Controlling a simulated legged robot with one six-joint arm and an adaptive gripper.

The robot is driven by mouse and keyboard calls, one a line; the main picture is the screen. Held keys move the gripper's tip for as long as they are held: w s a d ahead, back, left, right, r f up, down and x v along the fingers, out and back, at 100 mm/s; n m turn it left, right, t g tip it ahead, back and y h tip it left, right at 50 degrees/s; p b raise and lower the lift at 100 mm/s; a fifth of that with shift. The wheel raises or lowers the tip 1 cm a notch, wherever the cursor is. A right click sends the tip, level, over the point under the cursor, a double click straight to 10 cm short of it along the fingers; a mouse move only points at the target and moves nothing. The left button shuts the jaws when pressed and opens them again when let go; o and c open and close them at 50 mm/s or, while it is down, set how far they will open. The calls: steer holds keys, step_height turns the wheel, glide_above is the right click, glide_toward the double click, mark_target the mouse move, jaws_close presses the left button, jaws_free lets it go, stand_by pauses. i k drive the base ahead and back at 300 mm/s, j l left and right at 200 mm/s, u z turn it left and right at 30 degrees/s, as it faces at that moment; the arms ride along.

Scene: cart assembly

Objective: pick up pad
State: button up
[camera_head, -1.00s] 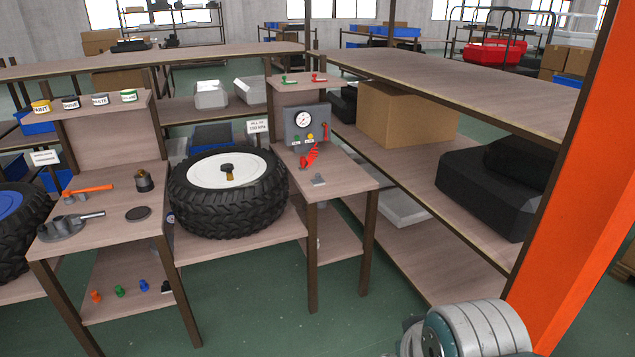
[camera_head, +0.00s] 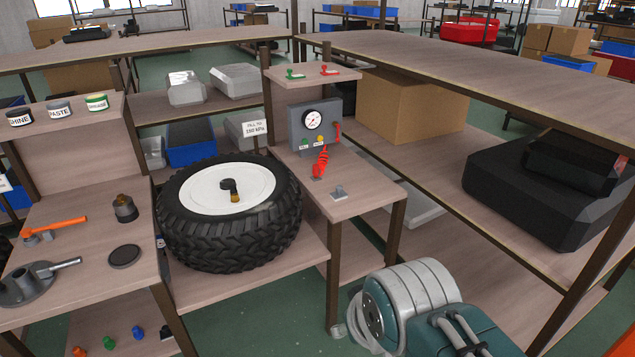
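A flat dark round disc, which looks like the pad (camera_head: 125,256), lies on the left workbench (camera_head: 95,290) near its right edge. Nothing touches it. My arm shows at the bottom right as teal and grey ribbed parts, well to the right of the disc. My gripper itself is not in view.
A grey round tool with a handle (camera_head: 32,283), an orange-handled tool (camera_head: 50,230) and a dark pot (camera_head: 124,207) share the bench. A tire (camera_head: 230,240) lies on a lower shelf beside it. A gauge box (camera_head: 315,125) stands on the right bench.

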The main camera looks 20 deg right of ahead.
mark_target(339, 194)
steer(key=i+l, duration=0.15)
steer(key=i, duration=0.3)
steer(key=i+l+u, duration=0.15)
steer(key=i, duration=0.25)
steer(key=i+l, duration=0.25)
steer(key=i, duration=0.2)
steer(key=i+l, duration=0.1)
steer(key=l, duration=0.35)
steer(key=i+l+u, duration=0.1)
steer(key=l, duration=0.35)
steer(key=i+l+u, duration=0.1)
steer(key=l, duration=0.35)
